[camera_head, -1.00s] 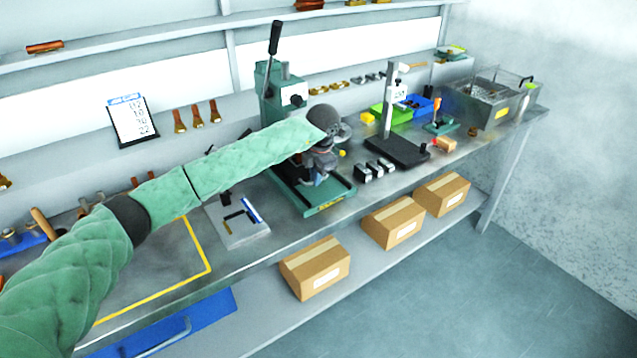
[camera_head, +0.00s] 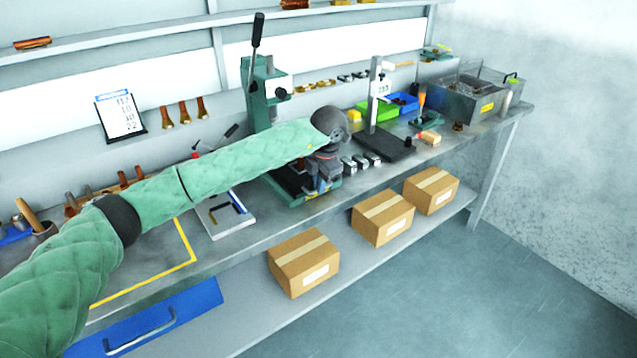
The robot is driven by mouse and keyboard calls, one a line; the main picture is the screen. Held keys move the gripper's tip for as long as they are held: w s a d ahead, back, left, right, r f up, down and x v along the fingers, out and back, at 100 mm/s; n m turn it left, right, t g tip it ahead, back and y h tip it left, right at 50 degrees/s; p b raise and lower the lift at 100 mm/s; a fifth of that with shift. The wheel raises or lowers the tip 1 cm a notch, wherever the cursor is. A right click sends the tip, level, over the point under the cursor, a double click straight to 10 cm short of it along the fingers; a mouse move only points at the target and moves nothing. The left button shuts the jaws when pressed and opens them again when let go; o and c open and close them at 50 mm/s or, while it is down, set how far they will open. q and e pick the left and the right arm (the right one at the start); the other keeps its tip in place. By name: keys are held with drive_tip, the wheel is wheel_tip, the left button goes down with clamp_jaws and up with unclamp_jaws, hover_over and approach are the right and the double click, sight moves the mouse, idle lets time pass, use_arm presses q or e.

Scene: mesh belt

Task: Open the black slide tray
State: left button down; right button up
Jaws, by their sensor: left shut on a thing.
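The green lever press (camera_head: 258,92) stands on the bench. A dark part on its base (camera_head: 287,181) looks like the black slide tray, mostly hidden behind my left arm and wrist. My left gripper (camera_head: 317,188) points down at the right front side of the press base. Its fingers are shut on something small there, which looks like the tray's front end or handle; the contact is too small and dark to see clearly. My right gripper is out of view.
Several small metal blocks (camera_head: 362,162) sit just right of my left gripper. A black stand (camera_head: 386,143) is beyond them. A white fixture plate (camera_head: 226,217) lies left of the press. Cardboard boxes (camera_head: 304,265) sit on the lower shelf. A blue drawer (camera_head: 150,322) is under the bench.

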use_arm(q)
drive_tip(key=c, duration=1.5)
unclamp_jaws()
drive_tip(key=shift+r, duration=0.45)
wheel_tip(320, 180, up, 2)
drive_tip(key=shift+s+d+b, duration=0.15)
drive_tip(key=shift+b, duration=0.45)
drive_tip(key=shift+s+d+r+b, duration=0.1)
drive_tip(key=shift+s+r+b, duration=0.1)
drive_tip(key=shift+r, duration=0.6)
drive_tip(key=shift+s+d+r+b, duration=0.1)
drive_tip(key=shift+r+b, duration=0.05)
drive_tip(key=shift+r, duration=0.65)
drive_tip(key=shift+s+r+b, duration=0.1)
drive_tip(key=shift+r+b, duration=0.1)
drive_tip(key=shift+r, duration=0.6)
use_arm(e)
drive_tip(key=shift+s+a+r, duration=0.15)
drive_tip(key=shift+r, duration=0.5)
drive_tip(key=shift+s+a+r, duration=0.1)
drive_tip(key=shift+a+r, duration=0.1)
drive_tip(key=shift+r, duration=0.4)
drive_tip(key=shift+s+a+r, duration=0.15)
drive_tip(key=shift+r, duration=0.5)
use_arm(q)
drive_tip(key=shift+f, duration=0.1)
